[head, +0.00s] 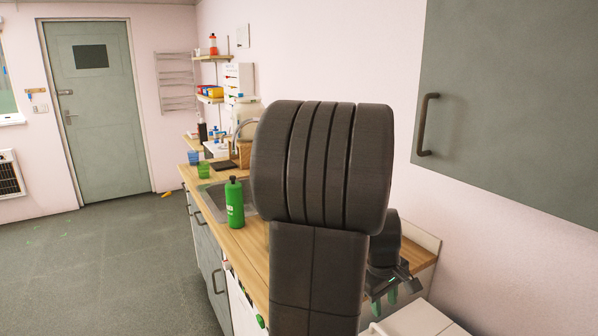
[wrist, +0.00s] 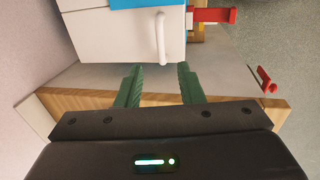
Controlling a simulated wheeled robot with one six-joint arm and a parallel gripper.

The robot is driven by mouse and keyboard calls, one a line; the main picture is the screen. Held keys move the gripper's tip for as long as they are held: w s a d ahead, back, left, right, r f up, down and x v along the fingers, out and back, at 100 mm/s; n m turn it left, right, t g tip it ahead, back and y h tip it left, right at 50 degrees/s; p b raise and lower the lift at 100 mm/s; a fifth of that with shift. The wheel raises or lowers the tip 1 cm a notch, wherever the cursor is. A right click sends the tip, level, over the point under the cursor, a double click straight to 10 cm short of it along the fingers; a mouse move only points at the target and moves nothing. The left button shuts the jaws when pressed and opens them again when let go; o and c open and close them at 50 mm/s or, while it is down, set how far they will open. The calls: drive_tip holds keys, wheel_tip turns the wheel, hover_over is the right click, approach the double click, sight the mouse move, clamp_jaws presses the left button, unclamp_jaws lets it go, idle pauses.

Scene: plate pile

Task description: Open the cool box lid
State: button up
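The cool box looks to be the white box (wrist: 105,38) at the top of the wrist view, with a pale curved handle (wrist: 162,38) on its side facing me. A white top (head: 418,320) at the bottom of the head view is probably the same box, mostly cut off by the frame. My gripper (wrist: 160,82) has two green fingers, apart, with nothing between them. The fingertips are short of the handle in the wrist view. In the head view my gripper (head: 385,303) is partly hidden behind my dark arm. Whether the lid is shut is unclear.
A wooden counter (head: 245,246) runs along the wall with a green bottle (head: 234,203) and a sink (head: 215,195). A grey wall cupboard (head: 510,90) hangs at right. A red object (wrist: 210,15) lies beyond the box in the wrist view. The floor (head: 110,270) at left is largely clear.

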drive_tip(key=shift+x, duration=2.8)
drive_tip(key=shift+a, duration=0.15)
